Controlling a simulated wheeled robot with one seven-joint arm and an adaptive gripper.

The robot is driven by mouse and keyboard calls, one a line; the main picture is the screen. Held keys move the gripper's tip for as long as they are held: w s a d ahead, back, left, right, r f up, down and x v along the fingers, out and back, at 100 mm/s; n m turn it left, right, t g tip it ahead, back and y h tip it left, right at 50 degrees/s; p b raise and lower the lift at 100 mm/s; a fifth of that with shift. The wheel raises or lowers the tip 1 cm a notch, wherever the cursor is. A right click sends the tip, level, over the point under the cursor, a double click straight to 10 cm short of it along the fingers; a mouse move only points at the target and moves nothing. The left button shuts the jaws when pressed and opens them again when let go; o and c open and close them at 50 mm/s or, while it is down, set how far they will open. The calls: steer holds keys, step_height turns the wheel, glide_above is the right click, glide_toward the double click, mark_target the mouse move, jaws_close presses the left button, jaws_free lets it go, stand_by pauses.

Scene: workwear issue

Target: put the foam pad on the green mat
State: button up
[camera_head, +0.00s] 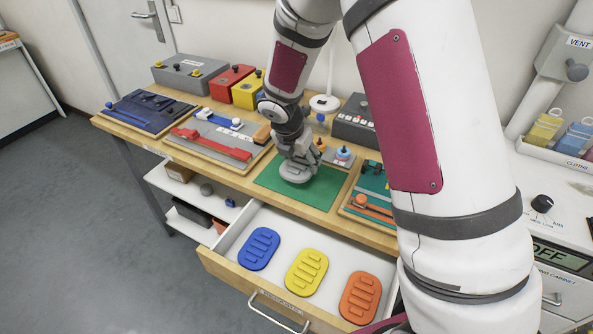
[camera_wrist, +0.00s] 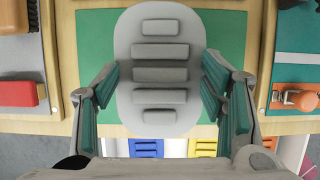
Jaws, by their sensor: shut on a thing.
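The foam pad (camera_wrist: 160,52) is a grey oval with raised cross ribs. In the wrist view it sits between the two fingers of my gripper (camera_wrist: 160,88), which is shut on its sides. The green mat (camera_wrist: 95,45) shows behind the pad and to both sides of it. In the head view my gripper (camera_head: 298,165) is over the green mat (camera_head: 323,187) with the grey pad (camera_head: 296,174) below the fingers. The pad is at or just above the mat; I cannot tell whether it touches.
An open drawer (camera_head: 230,262) below the bench holds a blue pad (camera_head: 259,248), a yellow pad (camera_head: 306,271) and an orange pad (camera_head: 360,297). A grey board (camera_head: 215,150) with red items lies left of the mat. A teal board (camera_head: 372,185) lies right.

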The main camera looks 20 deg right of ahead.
mark_target(301, 170)
steer(key=shift+d+f, duration=0.1)
steer(key=shift+f, duration=2.05)
steer(key=shift+f, duration=0.1)
steer(key=o, duration=1.1)
steer(key=shift+o, duration=0.2)
